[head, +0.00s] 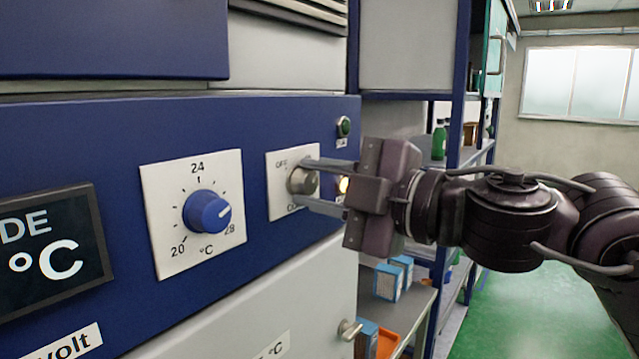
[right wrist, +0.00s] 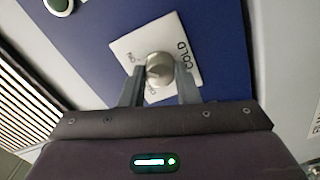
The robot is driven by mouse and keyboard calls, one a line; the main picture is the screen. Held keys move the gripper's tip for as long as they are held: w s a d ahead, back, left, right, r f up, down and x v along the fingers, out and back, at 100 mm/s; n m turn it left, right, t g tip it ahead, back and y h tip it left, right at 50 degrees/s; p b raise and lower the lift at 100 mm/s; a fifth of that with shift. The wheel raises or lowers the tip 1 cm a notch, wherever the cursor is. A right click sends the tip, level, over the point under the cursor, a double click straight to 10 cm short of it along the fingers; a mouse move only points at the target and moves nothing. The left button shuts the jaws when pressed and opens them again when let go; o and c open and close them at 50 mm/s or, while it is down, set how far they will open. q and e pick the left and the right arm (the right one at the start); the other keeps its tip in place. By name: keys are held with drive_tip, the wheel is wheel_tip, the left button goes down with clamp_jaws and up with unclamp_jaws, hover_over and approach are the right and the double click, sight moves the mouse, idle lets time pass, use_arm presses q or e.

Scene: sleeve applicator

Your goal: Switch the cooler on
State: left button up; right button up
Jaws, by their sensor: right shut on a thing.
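The cooler's front is a blue panel (head: 120,130) on the left of the head view. Its switch is a grey round knob (head: 302,181) on a white plate (head: 280,207) with "OFF" lettering at the top. Which way the knob points is hard to tell. My left gripper is not in view.
A blue temperature dial (head: 207,211) and a display (head: 45,262) reading °C are left of the switch. Shelves with boxes (head: 388,281) stand beyond.

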drive_tip(key=o, duration=1)
drive_tip(key=shift+c, duration=0.2)
drive_tip(key=b+v, duration=0.3)
drive_tip(key=v, duration=0.5)
drive_tip(key=shift+w+a, duration=0.1)
